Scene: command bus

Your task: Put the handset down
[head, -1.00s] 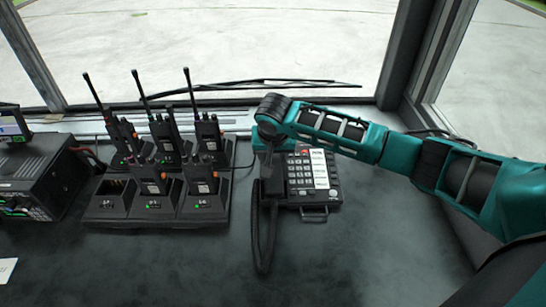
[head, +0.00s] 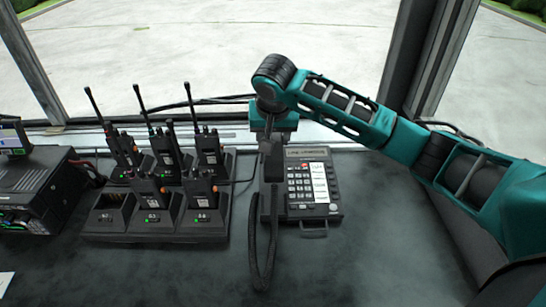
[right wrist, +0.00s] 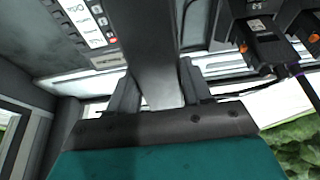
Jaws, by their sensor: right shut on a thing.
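The black handset (head: 271,172) is held upright-looking at the left side of the desk phone (head: 312,192). Its coiled cord (head: 263,250) hangs in a loop toward the front of the desk. My right gripper (head: 271,140) is shut on the handset's upper end. In the right wrist view the dark handset (right wrist: 150,50) runs between the two fingers (right wrist: 158,95). The phone's keypad and label strip show at that view's upper left. I cannot tell whether the handset touches its cradle. My left gripper is not in view.
A charger rack (head: 150,232) with several handheld radios stands just left of the handset, antennas upright. A radio unit (head: 35,195) is at the far left. The window sill and glass lie behind. The desk in front (head: 350,265) is clear.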

